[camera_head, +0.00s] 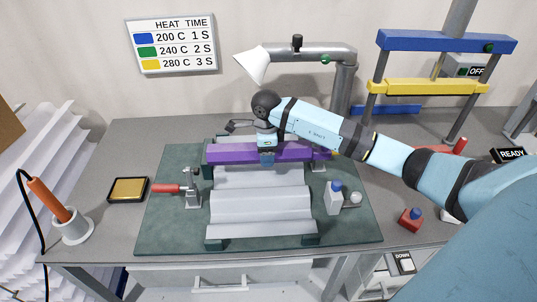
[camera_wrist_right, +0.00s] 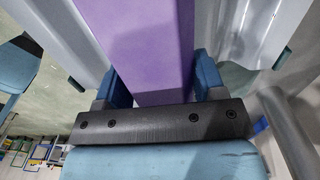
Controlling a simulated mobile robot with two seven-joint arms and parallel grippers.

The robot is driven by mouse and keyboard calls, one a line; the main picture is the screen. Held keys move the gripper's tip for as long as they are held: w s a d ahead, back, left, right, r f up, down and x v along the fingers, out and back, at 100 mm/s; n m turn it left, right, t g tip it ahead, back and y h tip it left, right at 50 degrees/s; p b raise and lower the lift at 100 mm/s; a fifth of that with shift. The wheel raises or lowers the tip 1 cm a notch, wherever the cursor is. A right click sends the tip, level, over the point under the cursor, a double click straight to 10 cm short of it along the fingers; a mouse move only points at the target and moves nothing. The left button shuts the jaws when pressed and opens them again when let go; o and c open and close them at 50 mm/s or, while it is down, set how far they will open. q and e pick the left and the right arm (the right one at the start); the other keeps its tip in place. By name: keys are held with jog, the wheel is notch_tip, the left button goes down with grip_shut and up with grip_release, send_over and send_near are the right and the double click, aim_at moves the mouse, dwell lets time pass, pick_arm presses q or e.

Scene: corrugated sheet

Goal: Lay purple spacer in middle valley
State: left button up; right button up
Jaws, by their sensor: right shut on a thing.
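The purple spacer (camera_head: 228,153) is a long straight bar lying crosswise over the far part of the corrugated sheet (camera_head: 262,205). My right gripper (camera_head: 267,160) comes down on the bar near its middle and is shut on it. In the right wrist view the purple spacer (camera_wrist_right: 145,40) runs between the two blue fingers of the right gripper (camera_wrist_right: 162,88). The sheet's ridges and valleys run left to right, about parallel to the bar. The bar hides the far part of the sheet; whether it touches the sheet cannot be told. My left gripper is not in view.
The sheet lies on a green mat (camera_head: 165,232). A soldering iron stand (camera_head: 70,225) and yellow-topped tray (camera_head: 128,190) are farther left. The sheet's near part is clear.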

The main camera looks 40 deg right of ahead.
jog(key=shift+s+a+f, duration=0.1)
jog(key=shift+a+f, duration=0.15)
jog(key=shift+f, duration=0.35)
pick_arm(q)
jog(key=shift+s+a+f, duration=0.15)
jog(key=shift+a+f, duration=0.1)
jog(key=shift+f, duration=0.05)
pick_arm(e)
jog(key=shift+d+f, duration=0.1)
jog(key=shift+d, duration=0.05)
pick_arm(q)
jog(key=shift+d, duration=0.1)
